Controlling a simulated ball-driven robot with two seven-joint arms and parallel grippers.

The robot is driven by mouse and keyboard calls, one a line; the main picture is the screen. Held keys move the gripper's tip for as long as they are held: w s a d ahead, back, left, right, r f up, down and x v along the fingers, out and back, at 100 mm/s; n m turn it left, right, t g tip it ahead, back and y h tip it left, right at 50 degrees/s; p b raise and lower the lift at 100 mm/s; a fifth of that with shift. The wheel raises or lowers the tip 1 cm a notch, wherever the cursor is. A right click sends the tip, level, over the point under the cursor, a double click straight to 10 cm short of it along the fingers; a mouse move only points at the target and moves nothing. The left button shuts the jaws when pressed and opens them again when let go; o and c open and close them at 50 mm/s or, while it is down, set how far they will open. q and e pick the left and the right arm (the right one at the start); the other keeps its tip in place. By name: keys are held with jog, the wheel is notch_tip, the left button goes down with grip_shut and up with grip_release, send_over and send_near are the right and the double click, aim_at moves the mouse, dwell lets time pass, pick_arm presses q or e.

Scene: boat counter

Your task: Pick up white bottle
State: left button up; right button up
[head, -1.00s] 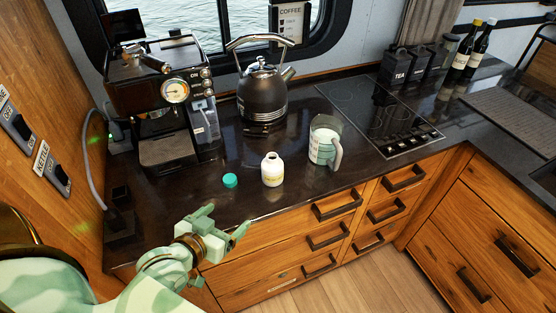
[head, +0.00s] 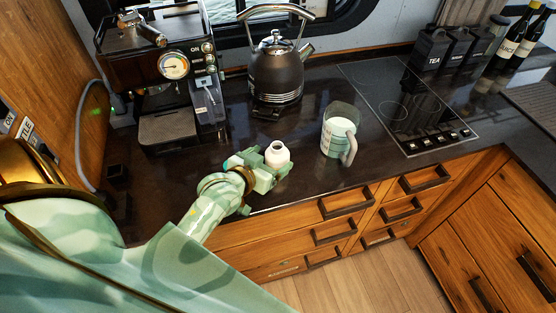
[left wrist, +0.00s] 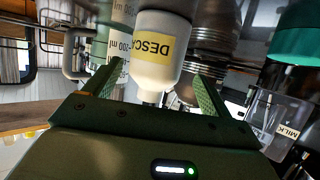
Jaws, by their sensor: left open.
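The white bottle (head: 277,154) stands open-topped on the dark counter, near its front edge. In the left wrist view the bottle (left wrist: 160,72) shows a yellow label reading "DESCA". My left gripper (head: 270,165) is at the bottle, coming from the left and front. Its fingers are open, one on each side of the bottle in the left wrist view (left wrist: 155,88). I cannot tell whether they touch it. The lower part of the bottle is hidden behind the gripper in the head view. My right gripper is not in view.
A measuring jug (head: 338,138) stands to the right of the bottle. A dark kettle (head: 276,75) and a coffee machine (head: 172,68) stand behind. A teal cap (left wrist: 298,38) shows large in the left wrist view. A flat cooktop (head: 405,105) is farther right.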

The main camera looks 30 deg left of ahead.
aim_at(281, 153)
pick_arm(q)
jog(key=shift+w+d+f, duration=0.1)
jog(key=shift+w+f, duration=0.05)
jog(key=shift+w, duration=0.2)
jog(key=b+x, duration=0.1)
jog(key=x, duration=0.3)
jog(key=shift+w+d, duration=0.2)
jog(key=shift+w, duration=0.05)
jog(key=shift+s, duration=0.1)
jog(key=shift+c, duration=1.2)
jog(key=c, duration=1)
